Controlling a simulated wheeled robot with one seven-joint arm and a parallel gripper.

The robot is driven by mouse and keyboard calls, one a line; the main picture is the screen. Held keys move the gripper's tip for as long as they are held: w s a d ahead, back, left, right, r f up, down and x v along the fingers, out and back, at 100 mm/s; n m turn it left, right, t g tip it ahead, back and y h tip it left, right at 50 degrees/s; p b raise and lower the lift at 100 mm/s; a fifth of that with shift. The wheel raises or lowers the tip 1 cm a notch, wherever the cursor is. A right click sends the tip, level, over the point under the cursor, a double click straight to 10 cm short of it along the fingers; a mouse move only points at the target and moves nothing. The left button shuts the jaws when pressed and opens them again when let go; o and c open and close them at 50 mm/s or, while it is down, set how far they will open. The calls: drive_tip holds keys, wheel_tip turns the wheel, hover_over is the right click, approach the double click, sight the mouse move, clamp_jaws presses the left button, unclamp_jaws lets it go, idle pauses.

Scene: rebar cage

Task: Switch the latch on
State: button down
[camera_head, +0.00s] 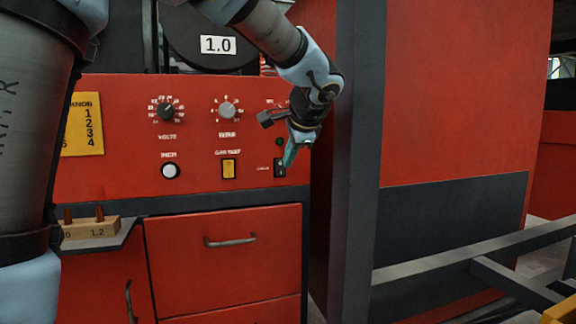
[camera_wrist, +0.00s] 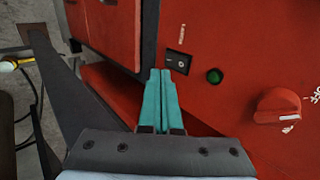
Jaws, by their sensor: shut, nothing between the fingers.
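The latch appears to be the small black rocker switch (camera_head: 280,168) at the lower right of the red control panel. It also shows in the wrist view (camera_wrist: 176,61), just beyond my fingertips. My gripper (camera_head: 288,163) has teal fingers, which are shut together and empty. In the wrist view the fingertips (camera_wrist: 160,72) lie just below and left of the switch. I cannot tell whether they touch it. In the head view the fingers partly cover the switch's upper right. The switch's on or off position is too small to read.
The panel carries a green round light (camera_wrist: 215,76), a red rotary knob (camera_wrist: 277,106), a yellow switch (camera_head: 229,168), a white button (camera_head: 170,171) and two dials. A dark post (camera_head: 356,160) stands close right of my gripper. Drawers (camera_head: 228,254) are below.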

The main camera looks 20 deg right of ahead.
drive_tip(key=b+v, duration=0.2)
drive_tip(key=v, duration=0.6)
drive_tip(key=shift+r, duration=0.2)
drive_tip(key=shift+s+f+b, duration=0.1)
drive_tip(key=shift+f+b, duration=0.05)
drive_tip(key=shift+b, duration=0.25)
